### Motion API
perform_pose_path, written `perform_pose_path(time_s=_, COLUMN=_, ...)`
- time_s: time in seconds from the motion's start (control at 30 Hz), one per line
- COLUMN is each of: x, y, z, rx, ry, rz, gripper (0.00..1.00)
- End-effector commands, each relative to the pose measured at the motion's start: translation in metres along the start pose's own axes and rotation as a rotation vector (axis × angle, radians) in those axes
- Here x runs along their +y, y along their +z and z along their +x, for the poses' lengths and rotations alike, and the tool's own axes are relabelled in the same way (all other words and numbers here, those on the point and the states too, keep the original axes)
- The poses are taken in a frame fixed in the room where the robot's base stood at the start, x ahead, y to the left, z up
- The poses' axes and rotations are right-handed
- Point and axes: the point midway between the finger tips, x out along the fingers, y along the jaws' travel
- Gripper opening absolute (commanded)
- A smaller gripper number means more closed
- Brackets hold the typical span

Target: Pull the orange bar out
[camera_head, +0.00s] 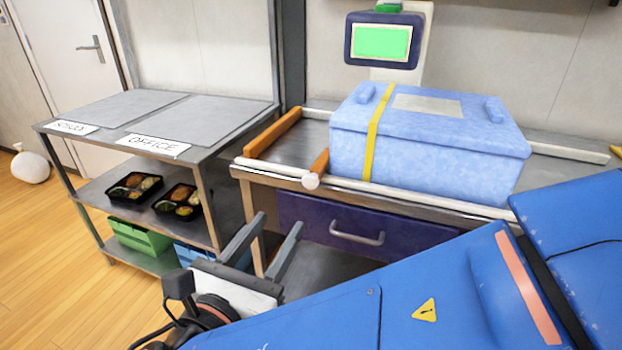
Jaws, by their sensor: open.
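A short orange bar (320,163) with a white round knob at its front end lies across the counter's rail, close to the left side of the blue box. A longer orange bar (272,133) lies at the counter's left end. My gripper (279,222) is at the lower middle, its two grey fingers apart and pointing up toward the counter. It is empty. In the picture it sits below and left of the knob, and no contact shows.
The light-blue lidded box (425,150) with a yellow strap sits on the counter. A dark blue drawer (350,226) is below it. At left, a metal shelf unit (197,157) holds two food trays and bins. My blue arm fills the lower right.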

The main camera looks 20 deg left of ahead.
Motion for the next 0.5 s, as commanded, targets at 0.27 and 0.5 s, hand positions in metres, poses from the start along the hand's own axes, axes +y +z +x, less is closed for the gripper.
perform_pose_path(time_s=0.27, x=-0.002, y=0.000, z=0.041, rx=0.001, ry=-0.005, rz=0.000, gripper=0.44)
perform_pose_path(time_s=0.5, x=-0.002, y=0.000, z=0.075, rx=0.000, ry=-0.005, rz=0.000, gripper=0.44)
